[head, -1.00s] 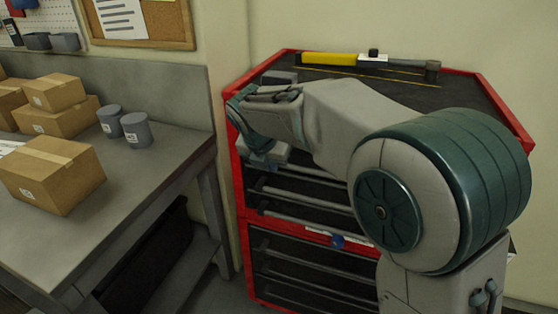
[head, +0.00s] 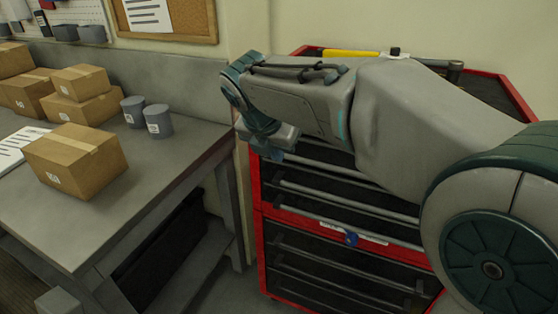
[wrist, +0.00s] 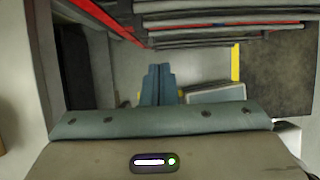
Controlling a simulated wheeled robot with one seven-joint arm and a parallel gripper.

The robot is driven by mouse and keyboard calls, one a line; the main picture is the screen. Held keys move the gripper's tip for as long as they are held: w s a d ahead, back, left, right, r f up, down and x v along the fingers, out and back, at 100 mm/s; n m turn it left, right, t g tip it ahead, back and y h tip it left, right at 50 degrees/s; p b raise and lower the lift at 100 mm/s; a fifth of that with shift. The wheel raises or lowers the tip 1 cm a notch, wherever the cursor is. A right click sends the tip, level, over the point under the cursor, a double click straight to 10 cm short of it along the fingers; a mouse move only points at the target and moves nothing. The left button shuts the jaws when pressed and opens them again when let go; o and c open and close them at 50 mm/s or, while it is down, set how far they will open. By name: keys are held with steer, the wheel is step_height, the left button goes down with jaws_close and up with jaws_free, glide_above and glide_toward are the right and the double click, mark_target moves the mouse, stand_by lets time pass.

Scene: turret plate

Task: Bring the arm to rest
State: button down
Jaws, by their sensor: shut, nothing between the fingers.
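My gripper (wrist: 158,72) shows in the wrist view with its two blue-grey fingers together and nothing between them. It points down over pale floor. In the head view, my arm reaches from the right across the front of a red tool cabinet (head: 258,225). My gripper (head: 270,155) hangs there at the arm's far end, in front of the upper drawers and close to the bench's right end. Its fingertips are small and partly hidden in that view. The arm hides much of the cabinet's top.
A grey workbench (head: 140,185) on the left holds cardboard boxes (head: 77,160) and two grey cups (head: 158,121). A yellow-handled tool (head: 348,54) lies on the cabinet top. The wrist view shows the cabinet's drawers (wrist: 215,20) at the top and a yellow floor line (wrist: 235,63).

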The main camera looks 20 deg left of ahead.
steer(key=s+d+f+m+g+p, duration=0.1)
steer(key=s+d+m, duration=0.2)
steer(key=d+m, duration=0.7)
steer(key=s+d+f+m+g, duration=0.1)
steer(key=s+d+m, duration=0.1)
steer(key=d+m, duration=0.75)
steer(key=s+d+f+m+p, duration=0.1)
steer(key=s+d+f+m, duration=0.5)
steer(key=s+d+m, duration=0.4)
steer(key=d+m, duration=0.2)
steer(key=m, duration=0.3)
steer(key=shift+s+d+f+y, duration=0.15)
steer(key=shift+s+d+y, duration=0.15)
steer(key=shift+s, duration=0.1)
steer(key=shift+m, duration=0.25)
